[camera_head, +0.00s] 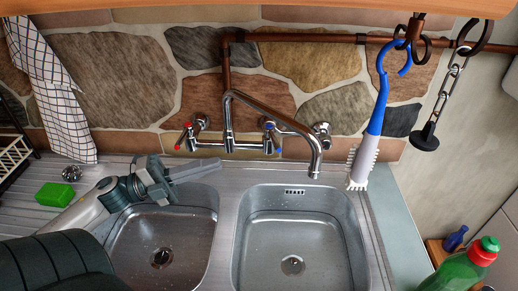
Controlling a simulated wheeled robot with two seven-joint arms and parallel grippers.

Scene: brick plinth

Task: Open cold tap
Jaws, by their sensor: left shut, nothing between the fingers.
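The cold tap (268,138) is the blue-marked handle on the right side of the wall-mounted chrome mixer (229,143). The red-marked hot tap (187,138) is on the left side. The mixer's long spout (285,121) swings right and ends above the right basin. My left gripper (218,165) comes in from the left over the back of the left basin. It is shut and empty, pointing right. In the picture its tips lie below and left of the cold tap, apart from it. My right gripper is not in view.
The left basin (123,247) and right basin (258,260) look empty. A blue-and-white brush (375,120) hangs from the rail right of the spout. A green sponge (54,195) lies on the drainboard. A green bottle (457,270) stands at lower right. A checked towel (50,90) hangs left.

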